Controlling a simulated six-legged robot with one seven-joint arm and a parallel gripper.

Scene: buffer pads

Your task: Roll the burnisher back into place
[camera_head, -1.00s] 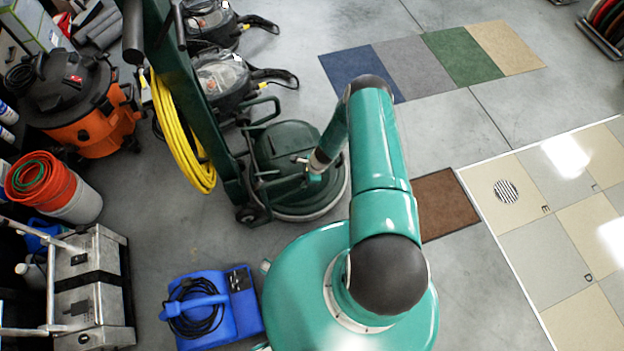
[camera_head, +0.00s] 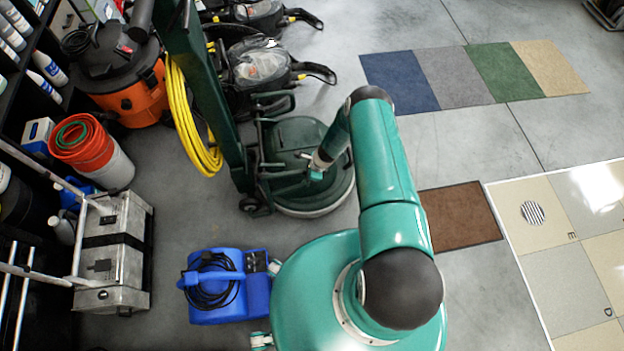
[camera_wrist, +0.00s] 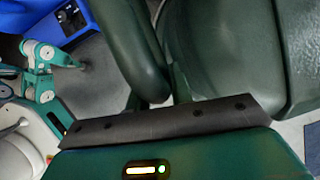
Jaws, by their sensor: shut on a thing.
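The burnisher (camera_head: 298,150) is a dark green floor machine with a round base and a tall green handle column leaning up to the left. A coiled yellow cord (camera_head: 190,125) hangs along the column. My gripper (camera_head: 317,168) is at the machine's body, shut on a part of the burnisher that is mostly hidden. In the wrist view, my gripper's dark plate and teal housing fill the bottom, close against a curved green tube of the burnisher (camera_wrist: 135,50). The fingertips are hidden there.
A blue blower (camera_head: 228,288) stands below the burnisher, and a metal case (camera_head: 112,250) stands left of it. An orange vacuum (camera_head: 140,100), an orange bucket (camera_head: 90,150) and black machines (camera_head: 262,65) crowd the upper left. A brown mat (camera_head: 462,215) lies right; floor around it is open.

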